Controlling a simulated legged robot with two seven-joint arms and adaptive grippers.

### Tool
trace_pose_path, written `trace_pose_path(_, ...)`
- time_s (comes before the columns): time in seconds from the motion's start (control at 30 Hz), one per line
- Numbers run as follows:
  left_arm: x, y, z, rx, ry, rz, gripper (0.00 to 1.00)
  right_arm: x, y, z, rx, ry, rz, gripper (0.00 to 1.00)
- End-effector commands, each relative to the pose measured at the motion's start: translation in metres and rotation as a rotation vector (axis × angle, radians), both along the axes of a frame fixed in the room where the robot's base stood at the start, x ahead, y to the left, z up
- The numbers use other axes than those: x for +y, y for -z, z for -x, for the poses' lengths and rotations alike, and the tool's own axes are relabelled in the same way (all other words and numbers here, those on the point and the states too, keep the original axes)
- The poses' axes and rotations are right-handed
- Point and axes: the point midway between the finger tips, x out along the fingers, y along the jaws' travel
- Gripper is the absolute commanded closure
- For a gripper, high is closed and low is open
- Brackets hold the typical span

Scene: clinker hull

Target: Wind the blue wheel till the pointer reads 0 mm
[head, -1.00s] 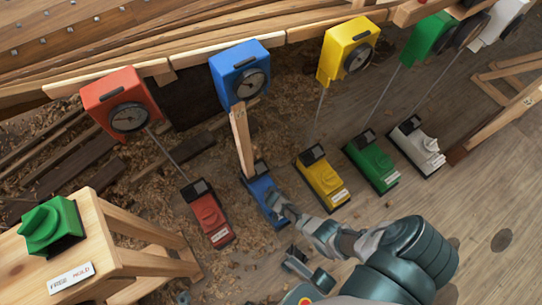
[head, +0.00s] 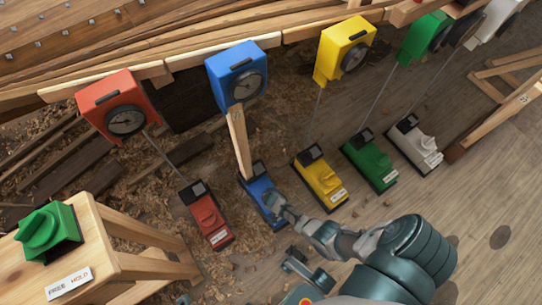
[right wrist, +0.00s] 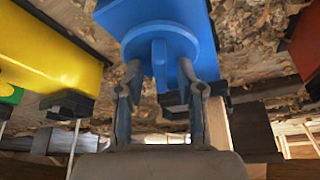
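The blue gauge box (head: 232,62) hangs at the plank edge, with a dark round dial (head: 246,86); its pointer is too small to read. A wooden slat runs down from it to the blue base unit (head: 256,187) on the floor. The blue wheel (right wrist: 160,45), a disc with a raised fin, fills the top middle of the right wrist view. My right gripper (right wrist: 160,80) has its fingers apart, one on each side of the fin, with gaps visible. In the head view this gripper (head: 279,204) covers most of the wheel. My left gripper cannot be clearly made out.
Similar red (head: 207,219), yellow (head: 320,180), green (head: 370,163) and white (head: 416,147) units stand beside the blue one, each below its own gauge. A wooden stand (head: 95,235) at lower left carries a green knob (head: 45,229) and a FREE/HOLD label (head: 69,284).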

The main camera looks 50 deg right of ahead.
Motion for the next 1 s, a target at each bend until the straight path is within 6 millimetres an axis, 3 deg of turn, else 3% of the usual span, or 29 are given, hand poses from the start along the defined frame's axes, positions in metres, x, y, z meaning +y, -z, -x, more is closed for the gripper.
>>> trace_pose_path(0.27,0.000,0.000,0.000,0.001,0.000,0.001,0.60,0.007,-0.025,0.009,-0.003,0.001,-0.002,0.62)
trace_pose_path(0.7,0.000,0.000,0.000,0.003,0.000,0.002,0.60,0.024,-0.091,0.031,0.002,0.001,-0.002,0.62)
trace_pose_path(1.0,0.000,0.000,0.000,0.003,0.000,0.002,0.60,0.028,-0.107,0.036,0.004,0.001,-0.001,0.62)
